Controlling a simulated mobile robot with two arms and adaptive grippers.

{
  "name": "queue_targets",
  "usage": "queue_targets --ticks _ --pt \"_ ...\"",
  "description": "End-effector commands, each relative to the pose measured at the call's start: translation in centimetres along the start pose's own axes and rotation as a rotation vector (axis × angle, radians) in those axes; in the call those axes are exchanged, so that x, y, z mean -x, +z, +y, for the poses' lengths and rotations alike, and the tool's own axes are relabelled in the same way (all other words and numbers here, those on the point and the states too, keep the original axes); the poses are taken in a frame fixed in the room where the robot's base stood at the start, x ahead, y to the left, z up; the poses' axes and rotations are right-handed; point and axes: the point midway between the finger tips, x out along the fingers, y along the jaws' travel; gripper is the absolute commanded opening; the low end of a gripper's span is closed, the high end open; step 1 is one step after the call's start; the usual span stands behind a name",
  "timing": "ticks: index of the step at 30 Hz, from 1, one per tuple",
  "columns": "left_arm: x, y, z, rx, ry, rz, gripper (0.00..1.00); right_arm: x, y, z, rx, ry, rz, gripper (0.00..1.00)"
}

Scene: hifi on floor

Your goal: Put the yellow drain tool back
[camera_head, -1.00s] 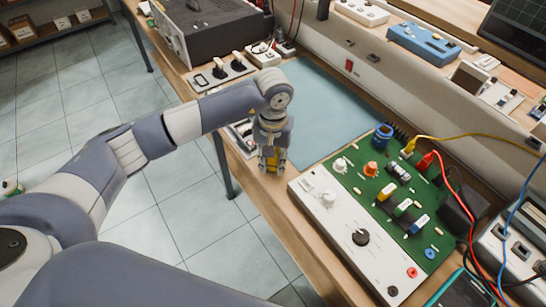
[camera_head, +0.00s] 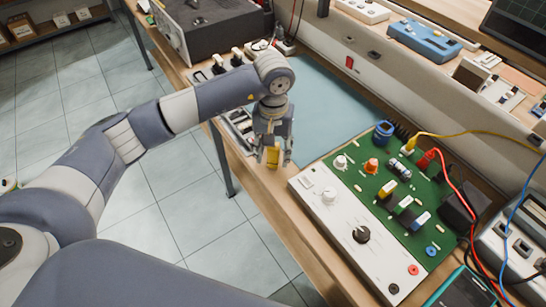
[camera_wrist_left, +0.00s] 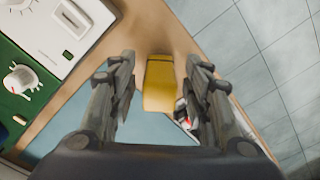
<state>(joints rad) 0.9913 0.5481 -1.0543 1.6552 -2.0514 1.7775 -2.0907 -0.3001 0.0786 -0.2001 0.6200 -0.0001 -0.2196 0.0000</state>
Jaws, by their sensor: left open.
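The yellow drain tool (camera_head: 273,157) shows as a small yellow block at the bench's front edge, left of the green and white panel. My left gripper (camera_head: 274,150) points down over it. In the left wrist view the yellow tool (camera_wrist_left: 159,85) lies between the two fingertips of my left gripper (camera_wrist_left: 163,82), with a gap on each side. The gripper is open. The tool's lower part is hard to make out, so I cannot tell what it rests on. My right gripper is not in view.
A green and white panel (camera_head: 310,190) with coloured connectors and knobs stands right of the gripper. A blue-grey mat (camera_head: 335,105) lies behind. A grey rack (camera_head: 238,125) sits left of the gripper, partly hidden. The floor drops away beyond the bench's front edge.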

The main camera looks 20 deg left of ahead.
Motion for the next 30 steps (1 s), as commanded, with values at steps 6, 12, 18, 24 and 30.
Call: queue_targets --ticks 6,12,18,24,30 --pt "4.8 -0.1 0.0 -0.002 0.001 0.007 0.45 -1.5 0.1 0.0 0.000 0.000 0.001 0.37" --pt "8.2 -0.1 0.0 -0.001 0.001 0.003 0.45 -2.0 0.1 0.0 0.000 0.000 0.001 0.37" --pt "9.5 0.0 0.0 0.000 0.000 0.000 0.45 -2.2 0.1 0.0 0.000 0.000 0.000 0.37" --pt "9.6 0.0 0.0 0.000 0.000 0.000 0.45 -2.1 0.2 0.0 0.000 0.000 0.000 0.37" --pt "9.6 0.0 0.0 -0.001 0.000 0.000 0.45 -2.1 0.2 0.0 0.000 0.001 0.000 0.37"
